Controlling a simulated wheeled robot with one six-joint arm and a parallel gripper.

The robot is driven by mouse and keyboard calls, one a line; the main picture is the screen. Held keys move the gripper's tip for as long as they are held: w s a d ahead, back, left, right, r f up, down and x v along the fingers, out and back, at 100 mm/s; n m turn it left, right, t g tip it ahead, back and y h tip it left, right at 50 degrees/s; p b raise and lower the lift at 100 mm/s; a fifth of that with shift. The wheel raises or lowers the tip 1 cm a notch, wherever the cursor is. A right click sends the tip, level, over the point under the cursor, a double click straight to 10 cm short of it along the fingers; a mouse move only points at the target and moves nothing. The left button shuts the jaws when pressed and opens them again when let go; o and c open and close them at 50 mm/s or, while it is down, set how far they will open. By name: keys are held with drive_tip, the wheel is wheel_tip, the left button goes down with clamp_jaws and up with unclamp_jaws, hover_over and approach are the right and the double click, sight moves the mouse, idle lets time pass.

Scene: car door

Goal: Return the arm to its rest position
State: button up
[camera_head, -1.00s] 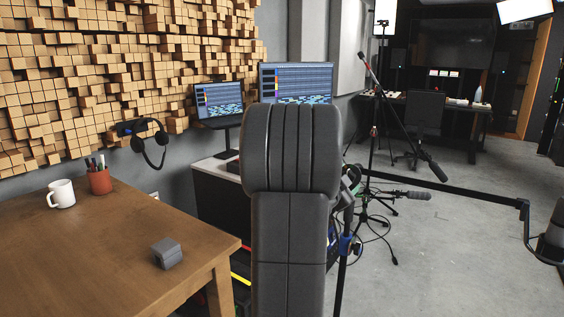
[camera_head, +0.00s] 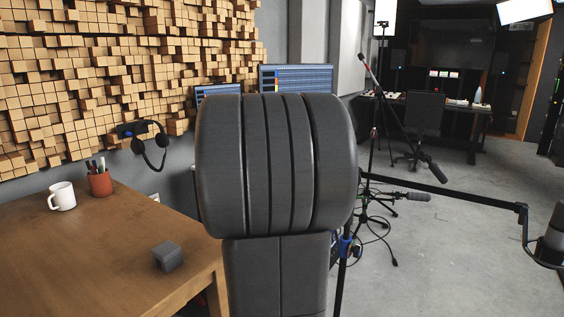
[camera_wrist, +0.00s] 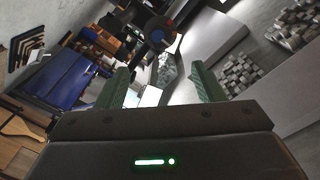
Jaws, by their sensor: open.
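My gripper (camera_wrist: 162,88) shows in the wrist view with its two green fingers apart and nothing between them. The wrist view is tilted and looks out over the room, with no object close to the fingertips. In the head view my dark grey arm stands upright in the middle and hides much of the desk behind it. My gripper does not show in the head view.
A wooden table (camera_head: 95,255) at the left holds a grey block (camera_head: 167,257), a white mug (camera_head: 61,196) and a pen cup (camera_head: 100,183). Headphones (camera_head: 152,150) hang on the wall. Microphone stands (camera_head: 375,190) stand at the right. Grey floor (camera_head: 455,265) is open there.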

drive_tip(key=b+x, duration=0.1)
drive_tip(key=x, duration=1.3)
drive_tip(key=shift+d+f, duration=0.1)
drive_tip(key=shift+n+p, duration=0.45)
drive_tip(key=shift+n, duration=0.05)
drive_tip(key=shift+r+n+p, duration=0.3)
drive_tip(key=shift+n+p, duration=0.25)
drive_tip(key=shift+n, duration=0.45)
drive_tip(key=n+p, duration=0.2)
drive_tip(key=n, duration=0.3)
drive_tip(key=shift+p, duration=0.4)
drive_tip(key=v, duration=1.3)
drive_tip(key=shift+s+a+f, duration=0.15)
drive_tip(key=shift+s+a, duration=0.1)
drive_tip(key=shift+a, duration=0.1)
